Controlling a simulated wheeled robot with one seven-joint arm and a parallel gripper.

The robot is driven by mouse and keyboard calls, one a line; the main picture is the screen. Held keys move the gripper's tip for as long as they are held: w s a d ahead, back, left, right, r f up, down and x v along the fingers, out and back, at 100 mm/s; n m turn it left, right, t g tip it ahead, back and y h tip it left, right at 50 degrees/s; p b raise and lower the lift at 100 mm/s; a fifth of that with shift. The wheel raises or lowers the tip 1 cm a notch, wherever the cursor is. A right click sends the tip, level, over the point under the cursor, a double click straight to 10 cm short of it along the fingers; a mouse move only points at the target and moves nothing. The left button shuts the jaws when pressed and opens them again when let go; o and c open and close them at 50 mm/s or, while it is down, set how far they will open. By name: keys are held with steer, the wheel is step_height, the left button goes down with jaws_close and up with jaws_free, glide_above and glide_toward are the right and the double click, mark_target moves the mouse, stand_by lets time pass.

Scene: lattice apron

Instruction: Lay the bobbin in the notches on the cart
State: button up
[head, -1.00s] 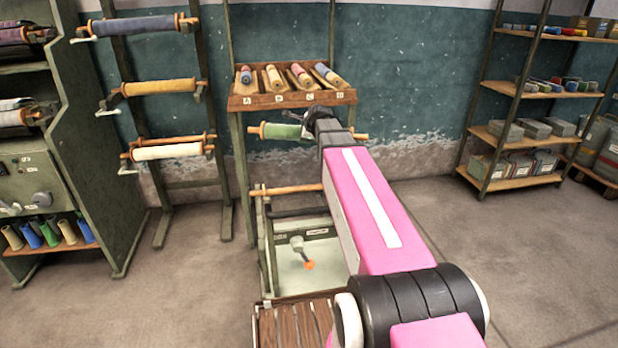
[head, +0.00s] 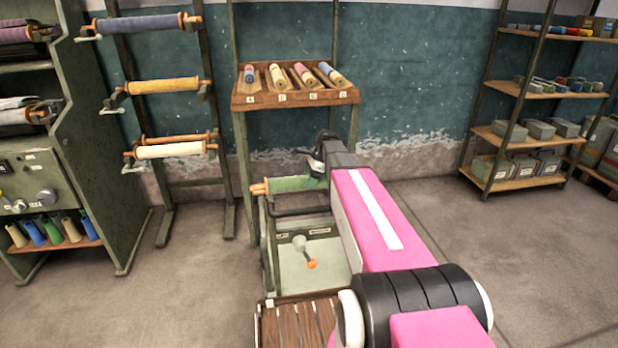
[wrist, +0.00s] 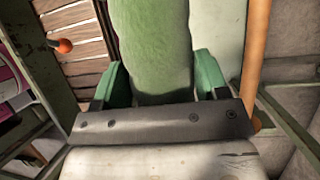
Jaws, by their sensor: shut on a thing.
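The bobbin (head: 293,184) is a green roll with a wooden end showing at its left; my gripper and arm hide its right end. My gripper (head: 318,172) is shut on it. In the wrist view, the green roll (wrist: 155,40) lies between the two fingers of my gripper (wrist: 160,80). The cart (head: 268,262) is a green frame below, and the bobbin is level with its top, close beside a wooden bar there. The wooden bar (wrist: 256,60) shows in the wrist view along the right. I cannot make out the notches or whether the bobbin touches them.
An orange-tipped crank (head: 311,263) sits on the cart's panel, above a slatted wooden deck (head: 293,325). A wooden rack (head: 295,97) with several small rolls stands behind. Roll stands (head: 160,86) are at left and shelves (head: 520,133) at right. The floor on both sides is clear.

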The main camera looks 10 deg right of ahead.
step_height(320, 180, down, 8)
steer(key=shift+f, duration=0.15)
stand_by(0.7)
steer(key=shift+f, duration=0.8)
stand_by(1.0)
steer(key=shift+f, duration=0.15)
